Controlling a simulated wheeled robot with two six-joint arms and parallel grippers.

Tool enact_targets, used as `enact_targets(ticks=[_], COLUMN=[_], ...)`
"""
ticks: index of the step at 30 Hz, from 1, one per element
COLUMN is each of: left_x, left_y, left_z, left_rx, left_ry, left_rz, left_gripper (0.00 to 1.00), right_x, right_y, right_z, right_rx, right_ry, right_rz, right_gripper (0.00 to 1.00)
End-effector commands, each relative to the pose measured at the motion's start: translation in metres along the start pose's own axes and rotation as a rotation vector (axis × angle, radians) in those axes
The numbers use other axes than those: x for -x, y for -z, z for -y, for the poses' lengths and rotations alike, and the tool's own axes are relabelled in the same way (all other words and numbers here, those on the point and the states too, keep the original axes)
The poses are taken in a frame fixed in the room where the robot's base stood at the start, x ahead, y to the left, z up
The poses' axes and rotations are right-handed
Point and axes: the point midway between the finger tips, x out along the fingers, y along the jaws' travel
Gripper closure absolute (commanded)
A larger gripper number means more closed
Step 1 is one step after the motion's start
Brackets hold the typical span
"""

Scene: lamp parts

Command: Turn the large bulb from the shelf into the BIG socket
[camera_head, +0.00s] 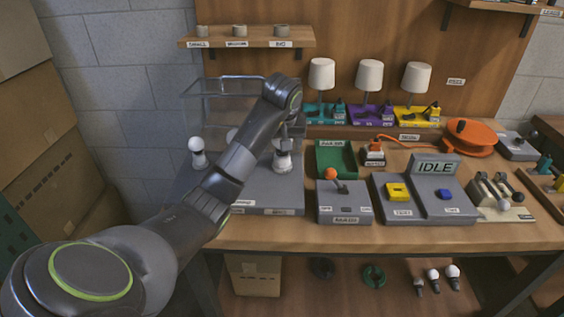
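My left arm reaches in from the left, and its gripper (285,137) points down at the right part of the grey socket board (262,194). A white bulb (284,145) stands upright right under the gripper, over a pale socket ring (283,165) behind the label that reads BIG. The fingers are small and dark at the bulb's top; I cannot tell whether they are closed on it, or how deep the bulb sits. Another white bulb (197,149) stands at the board's left. My forearm hides part of the board and a third pale bulb shape. My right gripper is not in view.
A wall shelf (247,37) above holds several small grey holders. A clear case (215,97) stands behind my arm. Three lamps (369,76), a MAGIC box (344,208) and an IDLE panel (435,168) stand to the right. Bulbs (433,275) lie on the under-shelf.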

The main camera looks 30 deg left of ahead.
Motion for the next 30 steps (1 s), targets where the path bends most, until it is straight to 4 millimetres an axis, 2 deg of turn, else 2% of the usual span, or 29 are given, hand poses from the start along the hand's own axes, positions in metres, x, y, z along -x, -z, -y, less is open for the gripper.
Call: enact_targets(ticks=[3,10,14,21,30], left_x=[0.000,0.000,-0.001,-0.003,-0.003], left_y=[0.000,0.000,0.000,-0.001,-0.001], left_z=[0.000,0.000,0.001,0.001,0.000], left_rx=[-0.001,-0.002,-0.020,-0.283,-0.510], left_ry=[0.000,-0.001,-0.008,-0.122,-0.222], left_rz=[0.000,0.000,0.000,-0.001,-0.002], left_gripper=[0.35,0.65,0.66,0.66,0.66], right_x=[0.000,0.000,-0.001,-0.013,-0.026], right_y=[0.000,0.000,0.000,-0.001,-0.003], right_z=[0.000,0.000,0.000,0.001,0.002], right_rx=[0.000,0.000,0.000,0.000,0.000], right_ry=[0.000,0.000,0.000,0.000,0.000], right_rz=[0.000,0.000,0.000,0.000,0.000], right_gripper=[0.64,0.64,0.64,0.64,0.64])
